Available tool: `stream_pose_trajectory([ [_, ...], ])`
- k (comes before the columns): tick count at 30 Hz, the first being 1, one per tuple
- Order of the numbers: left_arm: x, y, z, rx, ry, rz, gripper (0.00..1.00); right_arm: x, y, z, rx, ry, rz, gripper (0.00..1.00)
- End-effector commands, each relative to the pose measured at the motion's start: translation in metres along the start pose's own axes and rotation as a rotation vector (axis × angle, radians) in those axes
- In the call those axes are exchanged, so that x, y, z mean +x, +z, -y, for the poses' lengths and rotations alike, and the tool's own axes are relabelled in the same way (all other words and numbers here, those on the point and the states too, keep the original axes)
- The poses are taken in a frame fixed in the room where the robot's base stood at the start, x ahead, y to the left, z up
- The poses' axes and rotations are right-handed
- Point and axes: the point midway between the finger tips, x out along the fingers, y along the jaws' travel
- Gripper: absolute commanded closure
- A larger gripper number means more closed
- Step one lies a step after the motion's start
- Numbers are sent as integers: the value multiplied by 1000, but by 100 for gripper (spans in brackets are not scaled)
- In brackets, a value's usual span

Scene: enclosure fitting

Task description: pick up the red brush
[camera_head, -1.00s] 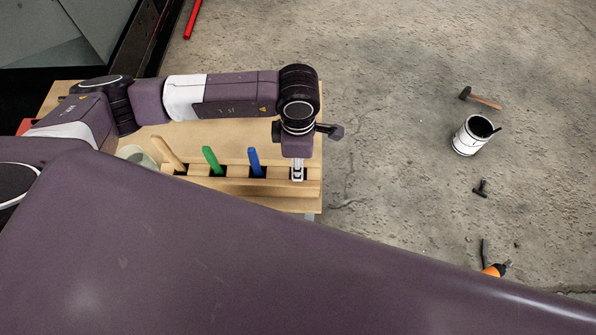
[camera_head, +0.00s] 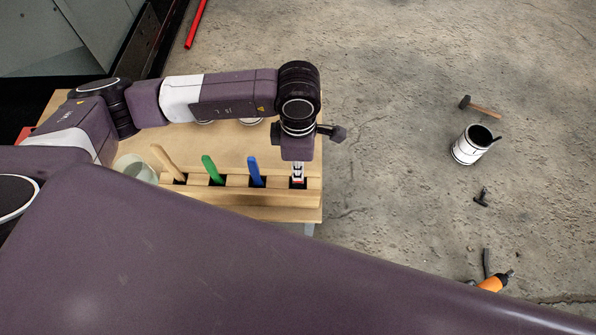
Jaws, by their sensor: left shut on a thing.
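A wooden rack (camera_head: 225,205) stands along the near edge of the workbench. A tan-handled brush (camera_head: 168,162), a green brush (camera_head: 211,170) and a blue brush (camera_head: 254,172) lean in its slots. My left gripper (camera_head: 298,175) points down over the rack's rightmost slot and is shut on the red brush there. My right gripper is not in view.
A glass jar (camera_head: 137,168) stands left of the rack. Pale round things (camera_head: 250,121) show partly behind my arm on the workbench (camera_head: 230,150). On the floor at right lie a hammer (camera_head: 480,107), a paint can (camera_head: 468,150) and an orange tool (camera_head: 492,282). My own body covers the foreground.

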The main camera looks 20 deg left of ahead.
Motion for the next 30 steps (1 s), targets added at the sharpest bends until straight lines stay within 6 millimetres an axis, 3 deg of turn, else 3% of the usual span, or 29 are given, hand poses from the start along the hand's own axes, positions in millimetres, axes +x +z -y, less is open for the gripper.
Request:
stream_pose_trajectory([
  [21,-152,0,-1,1,5,2,100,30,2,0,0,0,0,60],
  [30,-175,0,0,1,1,1,100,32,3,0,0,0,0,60],
])
